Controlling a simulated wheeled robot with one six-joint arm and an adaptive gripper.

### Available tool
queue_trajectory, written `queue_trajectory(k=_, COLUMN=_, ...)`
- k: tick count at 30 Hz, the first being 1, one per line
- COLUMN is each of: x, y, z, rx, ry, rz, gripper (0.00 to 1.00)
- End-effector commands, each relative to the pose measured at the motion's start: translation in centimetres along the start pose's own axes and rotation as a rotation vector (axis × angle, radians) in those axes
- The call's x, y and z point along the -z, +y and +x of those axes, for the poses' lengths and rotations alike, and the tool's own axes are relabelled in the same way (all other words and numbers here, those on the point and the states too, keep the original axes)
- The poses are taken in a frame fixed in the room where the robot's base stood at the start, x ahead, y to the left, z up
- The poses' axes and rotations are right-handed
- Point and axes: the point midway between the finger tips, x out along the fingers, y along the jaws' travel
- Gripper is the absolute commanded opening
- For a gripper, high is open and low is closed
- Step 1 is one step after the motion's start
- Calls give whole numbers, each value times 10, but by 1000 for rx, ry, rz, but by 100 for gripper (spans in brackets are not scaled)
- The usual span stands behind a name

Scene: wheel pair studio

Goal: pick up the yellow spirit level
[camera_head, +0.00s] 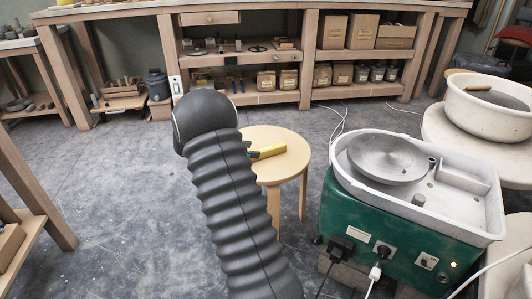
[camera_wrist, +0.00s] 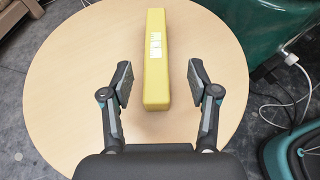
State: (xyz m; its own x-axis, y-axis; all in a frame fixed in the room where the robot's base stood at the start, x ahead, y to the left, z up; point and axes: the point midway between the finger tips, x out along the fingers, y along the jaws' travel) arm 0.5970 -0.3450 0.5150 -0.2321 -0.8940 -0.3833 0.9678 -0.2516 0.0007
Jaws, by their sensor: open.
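The yellow spirit level (camera_wrist: 156,78) is a long yellow bar with a pale label, lying on a round wooden stool (camera_wrist: 70,75). In the head view the level (camera_head: 268,152) shows on the stool (camera_head: 290,165), partly hidden behind my dark ribbed arm. My gripper (camera_wrist: 160,82) is open, with one finger on each side of the near half of the level. A gap shows between each finger and the bar. Whether the fingertips are above the level or down beside it I cannot tell. In the head view my gripper is mostly hidden behind my arm.
A green pottery wheel (camera_head: 385,215) with a white splash tray stands right of the stool, with cables near it. A white basin (camera_head: 490,105) is at far right. A workbench with shelves (camera_head: 290,98) lines the back. Grey floor left of the stool is clear.

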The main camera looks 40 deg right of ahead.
Motion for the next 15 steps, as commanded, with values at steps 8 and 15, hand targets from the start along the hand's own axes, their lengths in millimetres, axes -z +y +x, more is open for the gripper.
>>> queue_trajectory(k=8, x=2, y=2, z=19, rx=2, ry=-1, rz=-2, gripper=60)
queue_trajectory(k=15, x=4, y=5, z=51, rx=1, ry=0, rz=-1, gripper=60)
